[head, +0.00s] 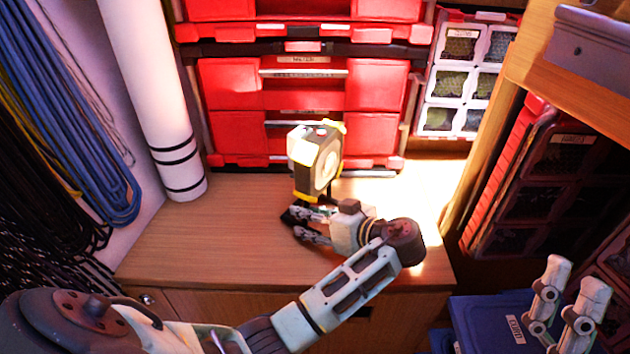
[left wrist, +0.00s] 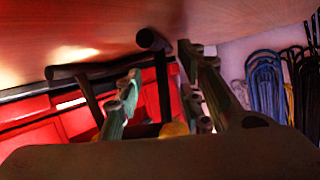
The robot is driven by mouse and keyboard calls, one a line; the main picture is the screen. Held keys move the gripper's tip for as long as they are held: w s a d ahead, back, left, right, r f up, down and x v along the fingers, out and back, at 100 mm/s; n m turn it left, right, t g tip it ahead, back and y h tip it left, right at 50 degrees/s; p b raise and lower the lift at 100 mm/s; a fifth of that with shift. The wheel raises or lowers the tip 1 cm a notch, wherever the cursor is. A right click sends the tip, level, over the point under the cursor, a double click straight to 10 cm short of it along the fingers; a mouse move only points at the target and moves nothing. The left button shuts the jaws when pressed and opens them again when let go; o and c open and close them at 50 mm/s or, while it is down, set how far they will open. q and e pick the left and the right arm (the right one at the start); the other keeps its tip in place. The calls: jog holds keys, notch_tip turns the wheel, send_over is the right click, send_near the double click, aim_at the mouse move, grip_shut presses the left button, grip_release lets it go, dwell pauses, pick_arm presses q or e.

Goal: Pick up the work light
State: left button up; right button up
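The work light (head: 305,172), a yellow and dark grey box with a bright round lamp face, stands upright on the wooden worktop in front of the red toolboxes. My left gripper (head: 298,224) is low over the worktop, just in front of the light's base, with its fingers parted. In the left wrist view, which is upside down, the black legs of the light's stand (left wrist: 162,88) show between and beyond the parted fingers of my left gripper (left wrist: 163,95). I cannot tell whether they touch. My right gripper (head: 568,305) is at the lower right, open and empty.
Red toolboxes (head: 233,85) close off the back. A white roll (head: 150,95) and coiled lines (head: 75,110) are at the left. A wooden upright (head: 488,150) and a red organizer (head: 510,190) bound the right. A blue box (head: 490,322) lies below. The worktop's left part (head: 205,235) is clear.

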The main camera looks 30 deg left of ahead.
pick_arm(q)
jog(key=shift+c, duration=0.2)
grip_shut()
dwell(0.6)
jog(key=shift+w+r, duration=0.1)
jog(key=shift+r, duration=0.05)
